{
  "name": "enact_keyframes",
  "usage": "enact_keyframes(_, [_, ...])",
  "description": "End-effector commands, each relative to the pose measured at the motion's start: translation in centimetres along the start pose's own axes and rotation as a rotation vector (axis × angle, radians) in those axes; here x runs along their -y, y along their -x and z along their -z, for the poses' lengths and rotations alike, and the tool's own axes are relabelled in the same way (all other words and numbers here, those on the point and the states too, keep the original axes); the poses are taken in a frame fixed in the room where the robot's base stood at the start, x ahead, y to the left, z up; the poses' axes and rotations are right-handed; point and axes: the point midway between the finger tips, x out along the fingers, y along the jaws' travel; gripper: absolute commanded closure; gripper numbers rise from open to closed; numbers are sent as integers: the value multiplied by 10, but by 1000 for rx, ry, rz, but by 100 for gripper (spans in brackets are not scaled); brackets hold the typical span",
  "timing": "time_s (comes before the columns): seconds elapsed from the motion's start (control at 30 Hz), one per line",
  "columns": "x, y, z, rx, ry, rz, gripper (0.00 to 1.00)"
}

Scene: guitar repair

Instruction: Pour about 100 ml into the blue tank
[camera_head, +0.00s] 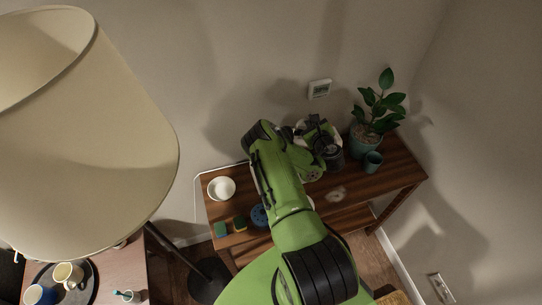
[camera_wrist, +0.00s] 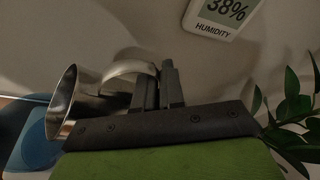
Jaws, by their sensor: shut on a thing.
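My gripper (camera_wrist: 165,85) is shut on the curved handle of a shiny metal jug (camera_wrist: 90,90) in the wrist view. The jug lies tipped over, its round mouth facing left. Its lower body is hidden behind my gripper's dark bracket. A blue, rounded thing that looks like the blue tank (camera_wrist: 38,138) shows at the left edge, left of and behind the mouth; it is cut off and partly hidden. I see no stream of liquid, and the jug's inside is too dark to read. In the head view, my gripper (camera_head: 318,135) is over the wooden table's back; the jug is hard to make out there.
The wooden table (camera_head: 400,180) holds a white bowl (camera_head: 221,188), sponges (camera_head: 230,226), a blue round holed thing (camera_head: 259,215), a potted plant (camera_head: 365,140) and a teal cup (camera_head: 372,162). A humidity display (camera_head: 319,88) hangs on the wall. A large lampshade (camera_head: 80,140) fills the left.

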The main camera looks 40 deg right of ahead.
Motion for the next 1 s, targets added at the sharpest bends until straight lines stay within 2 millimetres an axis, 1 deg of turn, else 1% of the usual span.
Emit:
enact_keyframes(0.7, [-1,6,-15,16,97,39,100])
enact_keyframes(1.0, [-1,7,-16,17,112,44,100])
